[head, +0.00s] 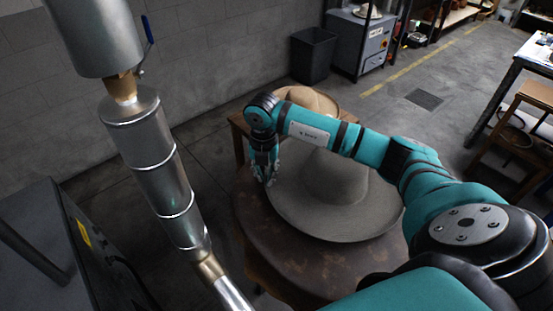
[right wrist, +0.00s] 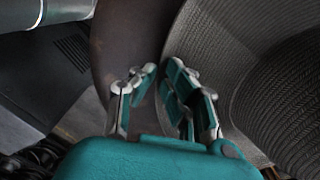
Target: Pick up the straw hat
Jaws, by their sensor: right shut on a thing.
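The straw hat (head: 345,216), greyish tan with a wide round brim and a domed crown, lies on a round brown table (head: 258,228). Its woven brim (right wrist: 225,55) fills the right of the right wrist view. My right gripper (head: 266,178) reaches down at the left edge of the brim. In the right wrist view its fingers (right wrist: 158,90) are at the brim edge, shut on it. The exact contact is partly hidden by the fingers. My right arm passes over the crown and hides part of it. My left gripper is out of view.
A second, lighter hat (head: 308,99) sits behind on a wooden stand. Silver pipes (head: 160,165) rise left of the table. A dark bin (head: 312,55) and a grey cabinet (head: 362,42) stand at the back. A wooden stool (head: 535,95) is at the right.

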